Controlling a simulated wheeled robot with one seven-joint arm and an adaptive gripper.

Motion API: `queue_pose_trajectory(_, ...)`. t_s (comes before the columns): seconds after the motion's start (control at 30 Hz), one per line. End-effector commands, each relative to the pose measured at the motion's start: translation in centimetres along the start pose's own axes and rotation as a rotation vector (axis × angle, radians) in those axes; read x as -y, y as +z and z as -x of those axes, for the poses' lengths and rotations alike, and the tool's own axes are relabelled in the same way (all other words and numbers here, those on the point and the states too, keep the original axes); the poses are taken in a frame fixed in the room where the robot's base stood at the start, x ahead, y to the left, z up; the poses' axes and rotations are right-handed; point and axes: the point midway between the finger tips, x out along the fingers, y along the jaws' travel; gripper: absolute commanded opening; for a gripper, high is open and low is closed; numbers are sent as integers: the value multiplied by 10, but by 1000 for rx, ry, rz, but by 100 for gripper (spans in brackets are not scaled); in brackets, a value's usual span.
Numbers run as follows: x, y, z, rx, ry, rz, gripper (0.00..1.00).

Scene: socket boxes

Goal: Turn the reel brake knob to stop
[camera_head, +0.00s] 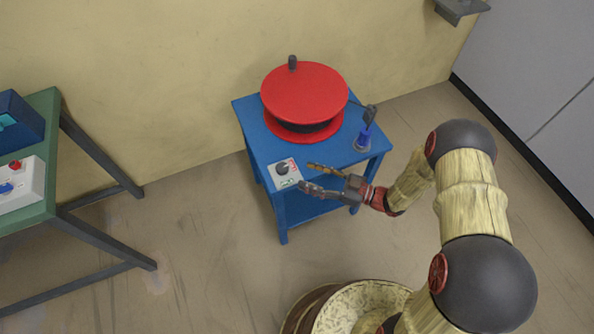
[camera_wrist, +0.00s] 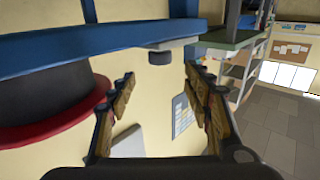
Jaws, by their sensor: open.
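The reel brake knob (camera_head: 282,169) is a small dark round knob on a white panel (camera_head: 291,180) at the front left corner of the blue table (camera_head: 318,169). Red and green marks lie on the panel beside it. My gripper (camera_head: 306,175) is just right of the panel, its two fingers spread and pointing left toward the knob. No contact with the knob shows. In the wrist view the open fingers (camera_wrist: 158,85) frame empty space, with a dark knob (camera_wrist: 160,57) beyond, between their tips. The knob's exact pointer direction is too small to tell.
A red reel (camera_head: 305,92) with a dark handle stands on the table behind the panel. A blue item with a dark top (camera_head: 364,139) stands at the table's right. A green bench (camera_head: 47,120) with boxes is at far left. Floor between bench and table is clear.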

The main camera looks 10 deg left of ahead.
Motion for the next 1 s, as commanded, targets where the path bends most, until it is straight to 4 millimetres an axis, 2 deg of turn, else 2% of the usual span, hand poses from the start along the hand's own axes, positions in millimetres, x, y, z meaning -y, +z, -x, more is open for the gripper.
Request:
queue_pose_trajectory(0.1, -1, 0, 13, 0, 2, 0, 50)
queue_pose_trajectory(0.23, 0, 0, 19, -1, 1, 0, 50)
queue_pose_trajectory(0.83, -2, -1, 20, 3, 2, 4, 50)
queue_pose_trajectory(0.93, -19, -8, 18, 45, 33, 35, 50)
queue_pose_trajectory(1.0, -45, -20, 18, 110, 87, 78, 50)
